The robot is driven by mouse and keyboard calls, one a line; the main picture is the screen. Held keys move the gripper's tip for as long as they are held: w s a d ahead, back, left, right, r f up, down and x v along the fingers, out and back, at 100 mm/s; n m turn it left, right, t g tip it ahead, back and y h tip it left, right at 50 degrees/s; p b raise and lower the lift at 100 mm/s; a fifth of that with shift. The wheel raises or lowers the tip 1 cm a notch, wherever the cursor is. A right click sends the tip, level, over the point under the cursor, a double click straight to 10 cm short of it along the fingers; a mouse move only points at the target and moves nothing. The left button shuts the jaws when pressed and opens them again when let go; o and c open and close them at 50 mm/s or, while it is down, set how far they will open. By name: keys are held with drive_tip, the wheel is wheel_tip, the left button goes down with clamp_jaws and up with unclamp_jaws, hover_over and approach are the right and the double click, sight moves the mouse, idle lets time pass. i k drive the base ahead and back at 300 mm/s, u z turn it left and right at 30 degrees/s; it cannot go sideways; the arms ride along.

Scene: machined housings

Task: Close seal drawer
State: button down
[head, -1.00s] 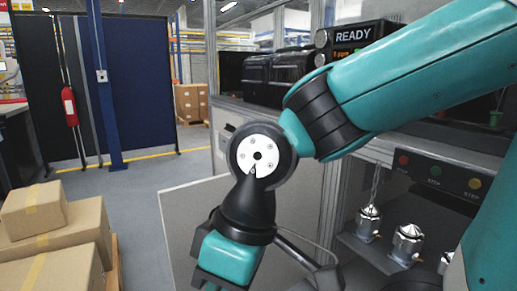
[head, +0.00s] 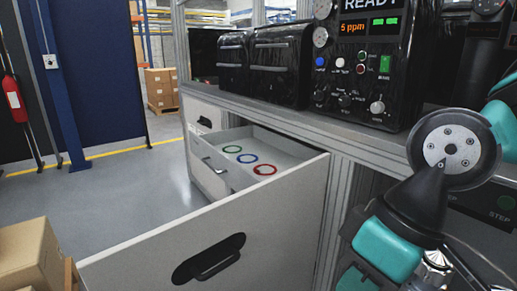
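The seal drawer stands open, and its grey inside (head: 285,150) shows in the head view. Green, blue and red seal rings lie flat in it. A large pale front panel (head: 145,262) with a dark recessed handle (head: 208,258) stands in front of it, nearer to me, and hides part of the inside. My arm's black and teal wrist links are at the lower right, right of the drawer panel and apart from it in the picture. My gripper's fingertips are not in view.
A black instrument (head: 372,65) marked READY stands on the bench above, beside black cases (head: 280,62). A closed drawer (head: 203,120) is farther back. A cardboard box (head: 25,262) is at the lower left. The floor (head: 110,195) between is clear.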

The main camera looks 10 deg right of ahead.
sight(283, 153)
drive_tip(key=u, duration=0.15)
drive_tip(key=i, duration=1.1)
drive_tip(key=u, duration=0.75)
